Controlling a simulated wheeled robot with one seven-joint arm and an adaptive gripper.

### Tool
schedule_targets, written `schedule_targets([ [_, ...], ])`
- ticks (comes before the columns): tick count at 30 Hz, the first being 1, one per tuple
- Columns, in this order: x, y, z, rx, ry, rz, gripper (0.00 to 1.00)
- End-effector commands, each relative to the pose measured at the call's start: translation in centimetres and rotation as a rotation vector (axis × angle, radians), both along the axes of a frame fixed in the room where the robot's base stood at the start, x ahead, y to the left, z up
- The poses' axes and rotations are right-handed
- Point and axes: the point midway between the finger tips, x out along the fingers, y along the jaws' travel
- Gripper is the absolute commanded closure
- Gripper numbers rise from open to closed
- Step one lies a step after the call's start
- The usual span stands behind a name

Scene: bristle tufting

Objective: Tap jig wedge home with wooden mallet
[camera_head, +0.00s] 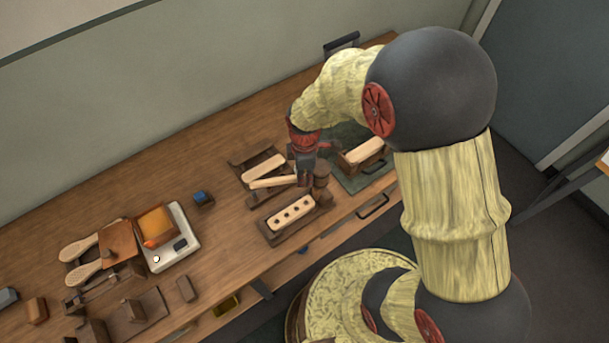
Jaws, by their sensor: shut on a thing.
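My gripper (306,178) is low over the bench, shut on what looks like the wooden mallet. The mallet's pale handle (273,183) sticks out to the left of the fingers, and its darker brown head (321,183) shows to the right. The jig (272,238) lies just in front, below the mallet in the picture. It holds a pale block (292,213) with a row of dark holes. The head is close to the jig's far right end; I cannot tell whether they touch. I cannot make out the wedge clearly at this size.
A tray (237,164) with a pale block is behind the mallet. A wooden box (347,162) with another pale block sits on a green mat (345,184) at right. A white scale-like device (187,257), brushes and small blocks crowd the left. A small blue item (201,197) stands between.

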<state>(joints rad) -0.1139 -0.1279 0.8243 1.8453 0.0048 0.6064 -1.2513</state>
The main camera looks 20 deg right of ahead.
Motion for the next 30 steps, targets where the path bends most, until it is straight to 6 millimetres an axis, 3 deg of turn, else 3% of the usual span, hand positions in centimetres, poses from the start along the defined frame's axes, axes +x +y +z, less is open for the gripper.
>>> schedule_targets([
  [7, 0.0, 0.0, -0.6, 0.000, 0.000, 0.000, 1.00],
  [17, 0.0, 0.0, -4.7, 0.000, 0.000, 0.000, 1.00],
  [30, 0.0, 0.0, -4.7, 0.000, -0.001, 0.000, 1.00],
])
